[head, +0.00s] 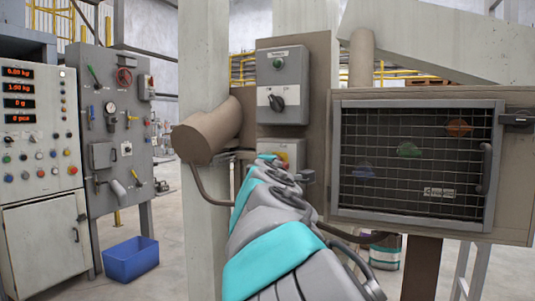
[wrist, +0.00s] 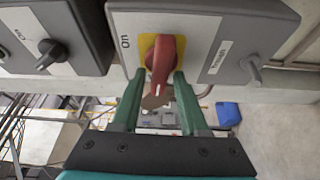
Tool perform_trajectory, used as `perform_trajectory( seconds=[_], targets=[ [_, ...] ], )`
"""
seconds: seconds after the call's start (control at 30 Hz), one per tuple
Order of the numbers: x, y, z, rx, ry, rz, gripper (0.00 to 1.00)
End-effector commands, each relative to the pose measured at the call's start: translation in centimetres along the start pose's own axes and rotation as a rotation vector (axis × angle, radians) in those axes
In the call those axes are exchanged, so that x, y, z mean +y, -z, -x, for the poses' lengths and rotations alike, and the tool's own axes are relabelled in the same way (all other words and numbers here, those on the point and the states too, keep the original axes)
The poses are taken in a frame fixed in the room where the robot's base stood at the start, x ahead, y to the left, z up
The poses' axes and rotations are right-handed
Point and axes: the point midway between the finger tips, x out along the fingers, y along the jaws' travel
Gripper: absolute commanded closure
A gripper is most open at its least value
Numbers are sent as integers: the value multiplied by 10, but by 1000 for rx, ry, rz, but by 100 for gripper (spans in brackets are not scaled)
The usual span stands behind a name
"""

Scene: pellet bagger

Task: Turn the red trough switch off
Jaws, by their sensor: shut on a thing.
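The red trough switch (wrist: 166,56) is a red rotary handle on a yellow plate, set on a grey box (wrist: 205,22) labelled "Trough". In the wrist view it points towards my gripper and leans slightly. In the head view, the yellow plate (head: 283,157) shows just beyond my arm, which hides most of the box and my fingers.
Above the trough box is a grey box with a black knob (head: 277,103). A mesh-fronted cabinet (head: 415,160) is close on the right, a brown pipe (head: 205,130) on the left. A blue bin (head: 130,260) stands on the floor at left.

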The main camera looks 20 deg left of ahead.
Motion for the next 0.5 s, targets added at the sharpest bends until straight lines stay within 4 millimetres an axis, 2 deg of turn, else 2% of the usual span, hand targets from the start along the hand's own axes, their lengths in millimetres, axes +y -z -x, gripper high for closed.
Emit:
perform_trajectory(
  seconds=[0.5],
  targets=[
    [-1, -4, -1, -8, 34, 74, 100]
  ],
)
